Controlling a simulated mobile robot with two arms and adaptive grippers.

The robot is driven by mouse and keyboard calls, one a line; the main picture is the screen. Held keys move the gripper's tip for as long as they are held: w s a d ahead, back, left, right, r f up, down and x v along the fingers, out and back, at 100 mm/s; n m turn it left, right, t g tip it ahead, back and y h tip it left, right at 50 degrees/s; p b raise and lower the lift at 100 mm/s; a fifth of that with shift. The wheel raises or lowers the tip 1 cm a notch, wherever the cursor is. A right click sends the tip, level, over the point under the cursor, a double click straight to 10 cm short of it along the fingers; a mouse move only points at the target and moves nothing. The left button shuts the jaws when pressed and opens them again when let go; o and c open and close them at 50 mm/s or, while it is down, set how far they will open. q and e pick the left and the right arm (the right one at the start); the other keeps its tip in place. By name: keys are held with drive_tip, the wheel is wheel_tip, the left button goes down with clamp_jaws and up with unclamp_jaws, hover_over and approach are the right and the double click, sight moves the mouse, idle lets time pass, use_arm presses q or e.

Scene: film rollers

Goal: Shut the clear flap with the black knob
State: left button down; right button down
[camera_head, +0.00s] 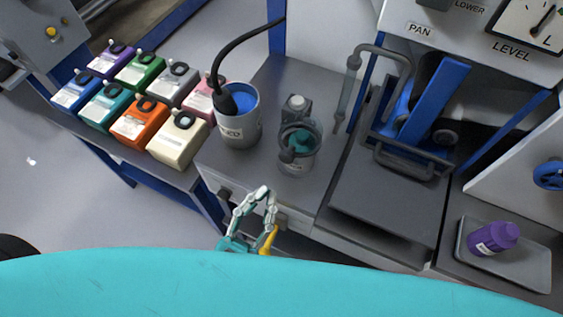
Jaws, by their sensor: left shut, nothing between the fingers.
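A clear round vessel (297,163) with something teal inside stands on the grey counter. A clear round flap with a dark rim (301,136) is at its top, with a dark knob (287,155) at its front left. The flap looks tilted, but I cannot tell its exact angle. My left gripper (265,191) is shut and empty, in front of the counter's front edge, below and left of the vessel in the picture. It is apart from the flap. My right gripper is not in view.
A grey cup (239,128) with blue contents and a black hose (234,54) stands left of the vessel. Several colored canisters (140,124) sit further left. A metal-handled machine (392,175) is at right. A purple bottle (494,238) lies on a grey tray (533,273).

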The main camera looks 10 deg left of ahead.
sight(298, 138)
use_arm(q)
drive_tip(key=p+x, duration=0.3)
drive_tip(key=x, duration=0.6)
drive_tip(key=shift+w+a+f, duration=0.1)
drive_tip(key=shift+w+f, duration=0.15)
drive_tip(key=shift+f, duration=0.7)
drive_tip(key=shift+w+a+f, duration=0.1)
drive_tip(key=shift+w+f, duration=0.15)
drive_tip(key=shift+f, duration=0.7)
drive_tip(key=shift+d, duration=0.1)
drive_tip(key=f, duration=0.1)
drive_tip(key=s+f, duration=0.1)
drive_tip(key=shift+f, duration=0.4)
drive_tip(key=shift+r, duration=0.1)
